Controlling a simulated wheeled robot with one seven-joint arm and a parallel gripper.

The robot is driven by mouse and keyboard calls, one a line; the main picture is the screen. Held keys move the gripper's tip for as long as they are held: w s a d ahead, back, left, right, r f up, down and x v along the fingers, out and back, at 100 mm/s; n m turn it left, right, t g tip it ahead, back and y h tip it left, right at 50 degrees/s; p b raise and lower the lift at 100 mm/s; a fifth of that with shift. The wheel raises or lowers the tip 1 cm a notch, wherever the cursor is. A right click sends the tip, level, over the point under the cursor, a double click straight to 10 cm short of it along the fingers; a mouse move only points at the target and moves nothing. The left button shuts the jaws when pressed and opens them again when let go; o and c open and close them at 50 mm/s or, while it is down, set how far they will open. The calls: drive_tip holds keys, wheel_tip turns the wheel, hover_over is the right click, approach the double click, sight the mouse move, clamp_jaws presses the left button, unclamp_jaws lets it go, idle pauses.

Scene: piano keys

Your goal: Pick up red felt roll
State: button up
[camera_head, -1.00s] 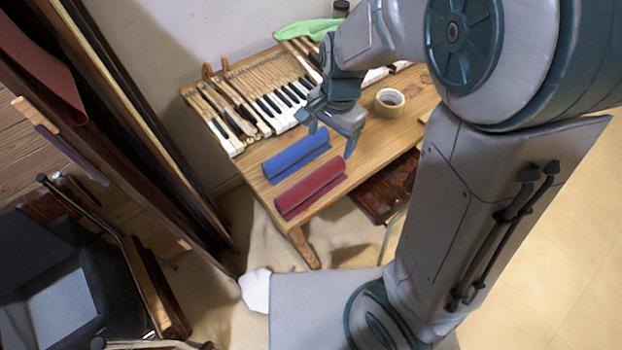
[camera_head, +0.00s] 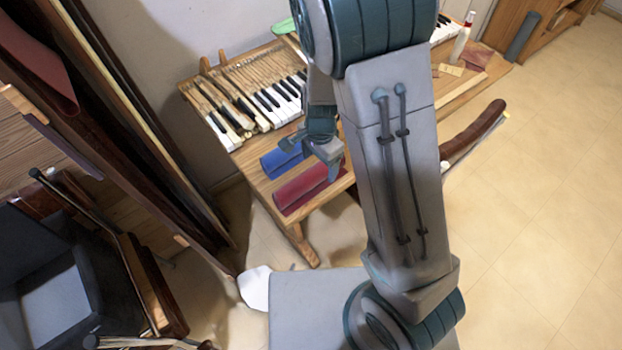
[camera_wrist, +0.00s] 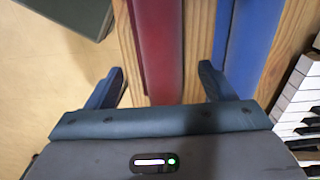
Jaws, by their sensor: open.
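The red felt roll (camera_head: 304,187) lies on the near end of the wooden table in the head view, in front of the blue felt roll (camera_head: 281,160). My gripper (camera_head: 309,160) hangs above the two rolls, its tips overlapping the red roll's far edge in this view. In the wrist view the red roll (camera_wrist: 159,45) runs between my open fingers (camera_wrist: 162,85), and the blue roll (camera_wrist: 250,40) lies just right of the right finger. The jaws are empty. Exact height above the roll cannot be told.
Piano keys (camera_head: 270,103) lie on the table behind the rolls. Bare table wood (camera_wrist: 199,40) shows between the rolls. A dark wooden frame and a chair stand at the left of the head view. Open floor (camera_head: 545,190) lies to the right.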

sight(320, 167)
drive_tip(key=shift+w+d+f, duration=0.1)
drive_tip(key=shift+f, duration=1.1)
drive_tip(key=shift+w+f, duration=0.1)
drive_tip(key=shift+f, duration=1.05)
drive_tip(key=c, duration=1.2)
